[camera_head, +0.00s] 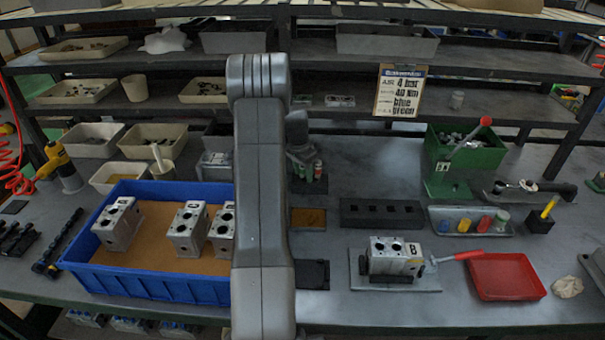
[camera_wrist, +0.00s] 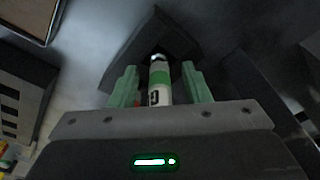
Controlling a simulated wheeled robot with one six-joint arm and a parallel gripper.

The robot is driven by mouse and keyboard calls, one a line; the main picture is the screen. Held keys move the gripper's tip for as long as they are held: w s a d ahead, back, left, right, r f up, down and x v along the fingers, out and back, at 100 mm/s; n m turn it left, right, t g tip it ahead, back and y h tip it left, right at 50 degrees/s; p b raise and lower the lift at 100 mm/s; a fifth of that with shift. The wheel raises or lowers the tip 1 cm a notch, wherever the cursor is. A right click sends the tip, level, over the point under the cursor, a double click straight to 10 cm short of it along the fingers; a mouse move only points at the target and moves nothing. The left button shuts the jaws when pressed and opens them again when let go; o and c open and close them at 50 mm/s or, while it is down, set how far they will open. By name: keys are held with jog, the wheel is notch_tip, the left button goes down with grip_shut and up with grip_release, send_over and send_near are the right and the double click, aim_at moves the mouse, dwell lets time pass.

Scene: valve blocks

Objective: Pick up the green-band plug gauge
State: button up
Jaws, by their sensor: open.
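The green-band plug gauge (camera_wrist: 159,78) stands between my fingers in the wrist view. My gripper (camera_wrist: 160,84) is open, with a green finger on each side of the gauge and a visible gap on both sides. In the head view my gripper (camera_head: 307,170) points down behind my arm, at a dark base (camera_head: 309,186). The gauge cannot be told apart there from the green fingers.
A black slotted block (camera_head: 382,213) and a tray of coloured pieces (camera_head: 470,221) lie to the right. A blue bin (camera_head: 150,287) with valve blocks stands left. Valve block B (camera_head: 396,262) sits on a plate near the front, beside a red tray (camera_head: 507,277). Shelves rise behind.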

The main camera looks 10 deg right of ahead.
grip_shut()
